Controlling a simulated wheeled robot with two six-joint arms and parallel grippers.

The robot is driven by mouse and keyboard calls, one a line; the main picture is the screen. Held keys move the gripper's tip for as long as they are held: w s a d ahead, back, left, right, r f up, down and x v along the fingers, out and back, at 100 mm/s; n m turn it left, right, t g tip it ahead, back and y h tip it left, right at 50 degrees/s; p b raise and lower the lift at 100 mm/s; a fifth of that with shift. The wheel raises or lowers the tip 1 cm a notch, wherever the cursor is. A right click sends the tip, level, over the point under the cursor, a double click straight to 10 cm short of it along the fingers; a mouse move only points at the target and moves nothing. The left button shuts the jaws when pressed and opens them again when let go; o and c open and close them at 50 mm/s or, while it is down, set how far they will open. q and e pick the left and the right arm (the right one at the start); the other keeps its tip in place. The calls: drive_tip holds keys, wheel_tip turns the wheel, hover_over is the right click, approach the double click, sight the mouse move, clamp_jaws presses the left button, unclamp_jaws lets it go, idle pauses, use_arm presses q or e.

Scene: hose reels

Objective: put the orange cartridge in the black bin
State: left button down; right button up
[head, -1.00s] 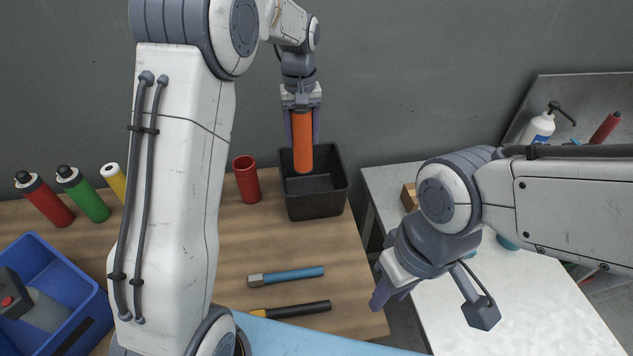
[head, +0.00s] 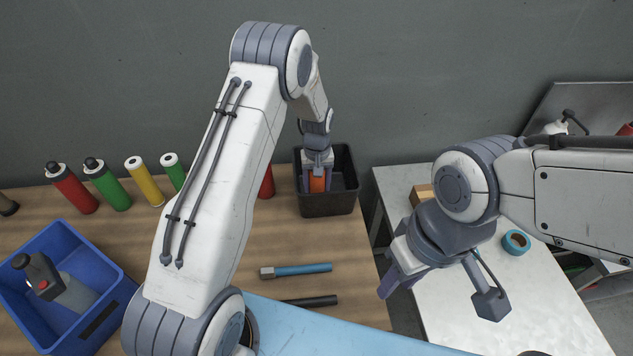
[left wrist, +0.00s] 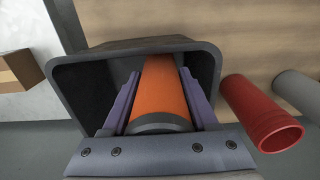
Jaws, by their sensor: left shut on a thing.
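The orange cartridge (head: 318,183) is upright inside the black bin (head: 328,204), mostly hidden by my left gripper in the head view. My left gripper (head: 318,180) reaches down into the bin and is shut on the cartridge. In the left wrist view the cartridge (left wrist: 162,90) lies between the two purple fingers, with the bin's rim (left wrist: 130,47) around them. Whether the cartridge touches the bin floor cannot be told. My right gripper (head: 436,290) hangs over the gap and the white table's edge, its fingers spread apart with nothing between them.
A red cup (head: 266,182) stands just left of the bin and shows in the left wrist view (left wrist: 262,112). Several bottles stand at the back left, near a blue crate (head: 120,281). Blue-handled (head: 297,270) and black-handled tools lie in front. Blue tape (head: 516,242) lies on the white table.

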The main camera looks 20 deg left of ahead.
use_arm(q)
drive_tip(key=shift+f, duration=0.4)
drive_tip(key=shift+f, duration=0.15)
drive_tip(key=shift+c, duration=0.9)
unclamp_jaws()
